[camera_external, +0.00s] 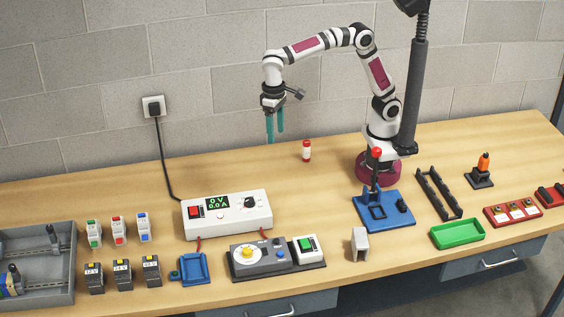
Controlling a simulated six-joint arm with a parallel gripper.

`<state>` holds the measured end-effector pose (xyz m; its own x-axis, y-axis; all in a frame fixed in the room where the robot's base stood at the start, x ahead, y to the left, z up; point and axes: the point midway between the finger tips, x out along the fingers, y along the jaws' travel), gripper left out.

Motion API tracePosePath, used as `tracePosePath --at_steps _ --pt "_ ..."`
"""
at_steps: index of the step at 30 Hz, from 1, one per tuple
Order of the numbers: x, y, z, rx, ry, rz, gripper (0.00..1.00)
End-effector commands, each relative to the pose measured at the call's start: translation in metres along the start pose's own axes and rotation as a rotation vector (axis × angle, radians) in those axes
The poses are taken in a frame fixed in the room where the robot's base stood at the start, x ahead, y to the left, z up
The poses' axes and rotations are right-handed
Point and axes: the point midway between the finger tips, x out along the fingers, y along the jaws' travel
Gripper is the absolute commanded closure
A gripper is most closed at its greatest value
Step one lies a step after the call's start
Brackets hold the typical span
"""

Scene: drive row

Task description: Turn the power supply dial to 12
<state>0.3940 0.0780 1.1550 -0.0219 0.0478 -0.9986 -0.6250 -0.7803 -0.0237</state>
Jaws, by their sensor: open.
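The power supply (228,222) is a white box at the left middle of the bench. Its small screen (217,201) reads 0 V and 0.0 A. A red switch (195,211) sits to the left of the screen. The dial (250,202) is a dark knob on the right part of its top; its pointer setting is too small to read. My gripper (275,138) has teal fingers pointing down. It is open and empty, high above the back of the bench, behind and above the power supply, touching nothing.
A grey unit with a yellow-centred dial (247,253) and a green-button box (307,247) stand in front. A red-capped bottle (307,151) stands at the back. A blue lever stand (383,210) is to the right. A black cord (162,160) runs to the wall socket.

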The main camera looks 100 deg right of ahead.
Motion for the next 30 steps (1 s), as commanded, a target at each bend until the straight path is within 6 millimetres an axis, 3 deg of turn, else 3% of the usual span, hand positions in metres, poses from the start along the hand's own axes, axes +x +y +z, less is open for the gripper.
tracePosePath --at_steps 1,3,7,13,24,30 --pt "0.013 -0.03 -0.017 0.024 0.008 0.012 0.31" --pt "0.027 -0.062 -0.034 0.062 0.025 0.019 0.31" --pt "0.046 -0.092 -0.047 0.104 0.044 0.024 0.31" --pt "0.075 -0.096 -0.05 0.113 0.046 0.026 0.31" --pt "0.179 -0.093 -0.055 0.112 0.048 0.024 0.31" --pt "0.202 -0.093 -0.057 0.112 0.05 0.021 0.31"
